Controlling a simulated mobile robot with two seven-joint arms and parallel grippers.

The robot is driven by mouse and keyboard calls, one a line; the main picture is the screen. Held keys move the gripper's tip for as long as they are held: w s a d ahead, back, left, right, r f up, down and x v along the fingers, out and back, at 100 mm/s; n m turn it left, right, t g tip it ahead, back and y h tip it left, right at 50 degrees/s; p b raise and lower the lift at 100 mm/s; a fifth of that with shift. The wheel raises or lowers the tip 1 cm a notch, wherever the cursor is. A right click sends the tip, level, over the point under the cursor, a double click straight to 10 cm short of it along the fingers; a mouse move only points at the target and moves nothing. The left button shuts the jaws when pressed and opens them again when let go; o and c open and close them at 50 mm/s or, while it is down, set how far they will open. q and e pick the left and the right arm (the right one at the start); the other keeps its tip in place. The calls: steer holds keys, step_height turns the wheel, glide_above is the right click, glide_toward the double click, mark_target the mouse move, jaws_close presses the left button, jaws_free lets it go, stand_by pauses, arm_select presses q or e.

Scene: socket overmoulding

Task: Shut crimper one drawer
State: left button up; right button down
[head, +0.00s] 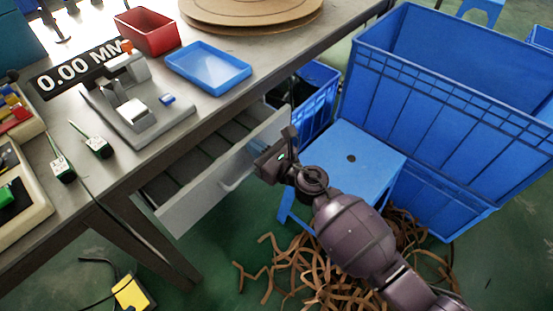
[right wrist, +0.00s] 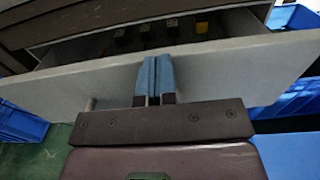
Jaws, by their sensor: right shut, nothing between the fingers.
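The drawer (head: 200,195) under the workbench is pulled open, its pale grey front facing the floor side. A handle (head: 236,180) shows on that front. My right gripper (head: 287,136) is at the right end of the drawer front, its fingers shut and empty. In the right wrist view the closed blue fingertips (right wrist: 155,73) overlap the drawer front (right wrist: 220,70); whether they touch it I cannot tell. My left gripper is not in view.
The workbench (head: 135,170) carries a grey crimping device (head: 140,105), a blue tray (head: 208,67) and a red bin (head: 147,31). A blue stool (head: 350,150) and large blue crates (head: 440,90) stand close on the right. Brown strips (head: 290,265) litter the floor.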

mark_target(245, 139)
steer(key=shift+x, duration=1.85)
